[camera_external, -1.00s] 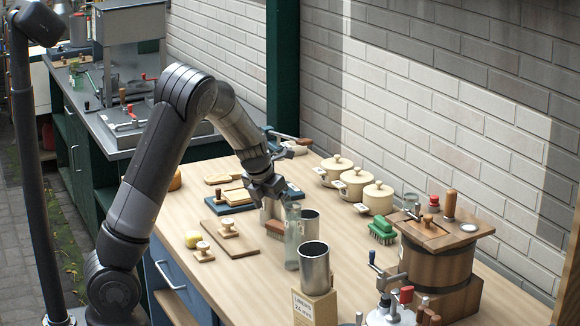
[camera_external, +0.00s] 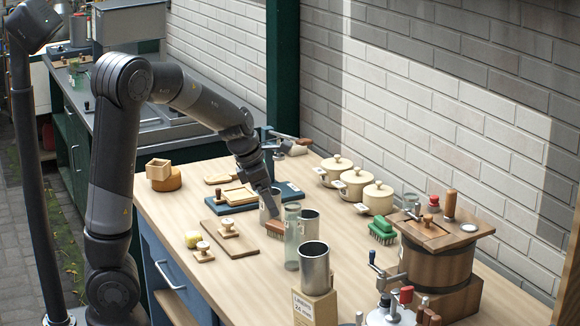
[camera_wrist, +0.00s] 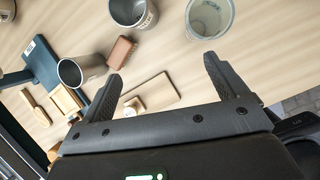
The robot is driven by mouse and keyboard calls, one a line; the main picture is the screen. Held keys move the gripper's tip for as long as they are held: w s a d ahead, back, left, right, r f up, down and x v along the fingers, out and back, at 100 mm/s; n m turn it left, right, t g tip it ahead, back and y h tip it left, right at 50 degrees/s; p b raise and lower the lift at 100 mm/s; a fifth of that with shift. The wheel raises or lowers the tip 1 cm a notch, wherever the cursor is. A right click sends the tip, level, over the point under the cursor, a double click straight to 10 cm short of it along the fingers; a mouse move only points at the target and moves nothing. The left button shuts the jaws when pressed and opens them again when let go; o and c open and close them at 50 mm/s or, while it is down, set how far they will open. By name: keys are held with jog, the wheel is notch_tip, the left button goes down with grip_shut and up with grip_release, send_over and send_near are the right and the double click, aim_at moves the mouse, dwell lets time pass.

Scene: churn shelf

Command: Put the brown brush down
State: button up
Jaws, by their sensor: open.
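The brown brush (camera_external: 275,229) lies on the wooden worktop, next to a metal cup (camera_external: 266,212) and a tall clear glass (camera_external: 291,240). In the wrist view the brush (camera_wrist: 122,52) lies between two metal cups, beyond the left fingertip. My gripper (camera_external: 271,205) is over the worktop near the cups. In the wrist view its fingers (camera_wrist: 163,70) are spread wide with nothing between them; the brush is outside them.
Another metal cup (camera_external: 313,268) stands on a labelled block at the front. A green brush (camera_external: 382,232) lies to the right, near several cream lidded pots (camera_external: 355,184). A wooden board (camera_external: 229,224) with stamps lies to the left. Bare worktop shows at front left.

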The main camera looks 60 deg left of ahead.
jog(key=s+d+r+m, duration=0.4)
jog(key=s+d+m, duration=0.5)
jog(key=m, duration=0.7)
jog(key=s+d+r+m+t, duration=0.1)
jog(key=s+d+r+m, duration=0.3)
jog(key=s+d+m, duration=0.4)
jog(key=shift+s+d+r+m, duration=0.35)
jog(key=shift+s+m, duration=1.9)
jog(key=shift+m, duration=1.85)
jog(key=shift+f, duration=0.1)
